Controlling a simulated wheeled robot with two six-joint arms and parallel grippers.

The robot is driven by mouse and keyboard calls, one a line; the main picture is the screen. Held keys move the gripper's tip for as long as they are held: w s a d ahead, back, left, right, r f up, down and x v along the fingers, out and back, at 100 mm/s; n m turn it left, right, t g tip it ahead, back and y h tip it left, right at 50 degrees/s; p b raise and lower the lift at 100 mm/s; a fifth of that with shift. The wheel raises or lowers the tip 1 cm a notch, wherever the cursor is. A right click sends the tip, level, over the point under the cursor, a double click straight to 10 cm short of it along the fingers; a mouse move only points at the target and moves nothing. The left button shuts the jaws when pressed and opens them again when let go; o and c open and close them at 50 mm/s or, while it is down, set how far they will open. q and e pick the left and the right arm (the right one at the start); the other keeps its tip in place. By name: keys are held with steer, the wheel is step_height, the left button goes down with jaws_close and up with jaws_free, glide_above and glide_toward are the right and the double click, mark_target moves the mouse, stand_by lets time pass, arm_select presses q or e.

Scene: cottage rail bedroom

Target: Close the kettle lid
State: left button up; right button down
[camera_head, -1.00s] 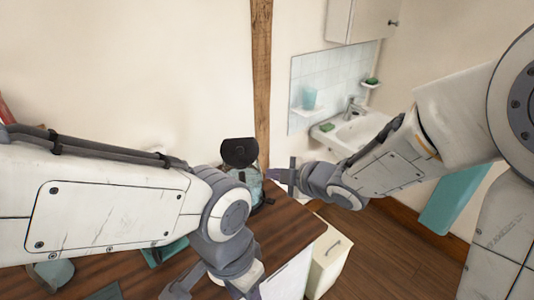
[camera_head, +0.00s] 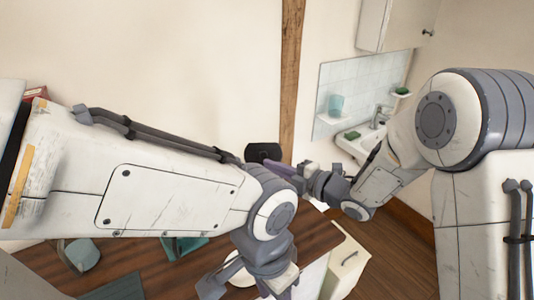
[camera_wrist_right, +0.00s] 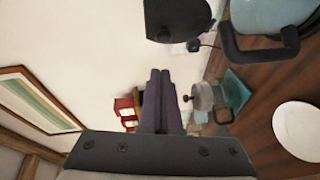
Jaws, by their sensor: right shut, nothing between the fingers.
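The kettle's black lid (camera_head: 262,152) stands raised in the head view, by the wooden post. The kettle body is mostly hidden there behind my arms. In the right wrist view the black lid (camera_wrist_right: 176,20) stands open beside the pale blue kettle body (camera_wrist_right: 270,14), with its black handle (camera_wrist_right: 240,52) below. My right gripper (camera_head: 290,172) is shut and empty, close to the lid's right side in the head view. Its fingers (camera_wrist_right: 160,76) point toward the wall below the lid; contact does not show. My left gripper (camera_head: 245,290) looks open at the bottom edge, low over the table.
The brown wooden table (camera_head: 320,238) bears a white plate (camera_wrist_right: 298,130) and a teal and glass vessel (camera_wrist_right: 228,94). A sink (camera_head: 355,145) and a white drawer cabinet (camera_head: 346,262) stand to the right. My left arm covers much of the table.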

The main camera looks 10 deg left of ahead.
mark_target(264, 157)
steer(key=shift+w+a+f+p, duration=0.15)
steer(key=shift+w+a+p, duration=0.1)
steer(key=shift+w, duration=0.4)
steer(key=shift+w+a+f+p, duration=0.2)
steer(key=shift+w+p, duration=0.1)
steer(key=shift+w, duration=0.4)
steer(key=shift+w+a+f+p, duration=0.1)
steer(key=shift+w+a+p, duration=0.15)
steer(key=shift+w, duration=0.4)
